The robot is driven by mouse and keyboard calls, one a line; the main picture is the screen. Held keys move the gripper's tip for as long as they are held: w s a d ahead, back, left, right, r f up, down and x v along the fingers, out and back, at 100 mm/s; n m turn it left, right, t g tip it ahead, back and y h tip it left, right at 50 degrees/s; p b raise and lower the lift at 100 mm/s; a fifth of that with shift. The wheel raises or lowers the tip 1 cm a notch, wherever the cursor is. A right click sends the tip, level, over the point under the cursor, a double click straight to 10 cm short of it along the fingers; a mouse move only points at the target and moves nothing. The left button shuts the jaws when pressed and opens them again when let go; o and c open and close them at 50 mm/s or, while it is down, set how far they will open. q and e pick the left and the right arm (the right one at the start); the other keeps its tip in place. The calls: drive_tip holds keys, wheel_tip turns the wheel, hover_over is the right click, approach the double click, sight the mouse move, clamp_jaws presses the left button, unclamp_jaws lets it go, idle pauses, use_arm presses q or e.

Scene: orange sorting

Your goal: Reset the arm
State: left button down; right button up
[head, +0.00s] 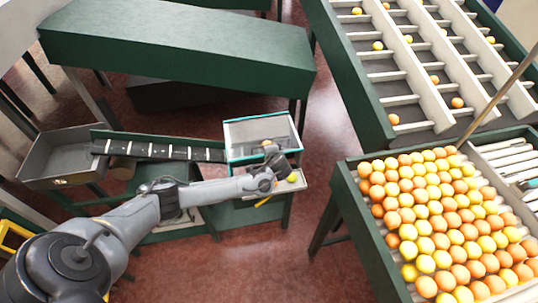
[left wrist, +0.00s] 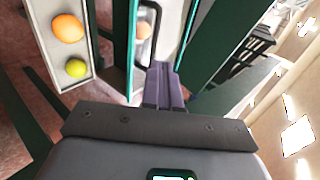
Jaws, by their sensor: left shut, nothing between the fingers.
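My left arm reaches in from the lower left in the head view, and its left gripper (head: 284,166) is over the front edge of a green box with a glass-like top (head: 258,127). In the left wrist view the fingers (left wrist: 164,84) are together with nothing between them. A yellow fruit (head: 292,178) lies on a small pale tray (head: 290,189) just beside the gripper. The left wrist view shows a pale tray (left wrist: 40,28) with an orange (left wrist: 68,28) and a yellow-green fruit (left wrist: 76,68). Another orange (left wrist: 144,29) sits inside the box. My right gripper is not in view.
A dark conveyor (head: 160,149) runs from a grey bin (head: 62,160) to the box. A large green table (head: 180,45) stands behind. At the right are a crate full of oranges and yellow fruit (head: 345,200) and a slotted sorting rack (head: 365,85). Red floor (head: 320,130) lies between.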

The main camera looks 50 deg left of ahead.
use_arm(q)
drive_tip(key=s+d+f+g+h+p, duration=0.1)
drive_tip(key=s+d+f+g+h, duration=0.1)
drive_tip(key=s+d+f, duration=0.75)
drive_tip(key=s+d+f+g+h+p, duration=0.1)
drive_tip(key=s+d+f+h, duration=0.1)
drive_tip(key=s+d, duration=0.45)
drive_tip(key=s+d+f+h+p, duration=0.1)
drive_tip(key=s+d+f+h, duration=0.15)
drive_tip(key=s+d, duration=0.4)
drive_tip(key=s+d+r+n+h, duration=0.2)
drive_tip(key=s+d+r+h, duration=0.1)
drive_tip(key=s+d+r, duration=0.5)
wheel_tip(320, 180, up, 14)
drive_tip(key=a+n+t, duration=0.1)
drive_tip(key=shift+w+a+f+t+p, duration=0.15)
drive_tip(key=shift+a+f+t+p, duration=0.05)
drive_tip(key=shift+a+t+p, duration=0.25)
